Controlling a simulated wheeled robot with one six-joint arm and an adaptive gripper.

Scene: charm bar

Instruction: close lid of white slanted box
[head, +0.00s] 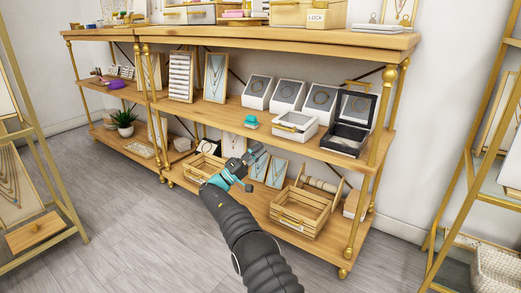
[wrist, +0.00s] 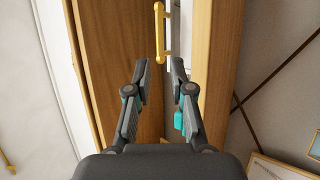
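A white box (head: 281,131) with a sloping top and a gold front handle stands near the front edge of the middle shelf. A pale area shows within its white frame; I cannot tell how its lid stands. My gripper (head: 253,156) is in front of and below that shelf edge, left of the box and apart from it. In the wrist view my gripper (wrist: 160,73) is open, with nothing between its fingers. A gold handle (wrist: 159,32) shows beyond the fingertips, beside a narrow white strip. I cannot tell if it belongs to the white box.
A black box (head: 345,138) with its lid up stands right of the white box. A small teal object (head: 251,122) lies to its left, and white necklace displays (head: 288,95) stand behind. A wooden crate (head: 300,212) is on the lower shelf. Grey floor (head: 130,235) is free in front.

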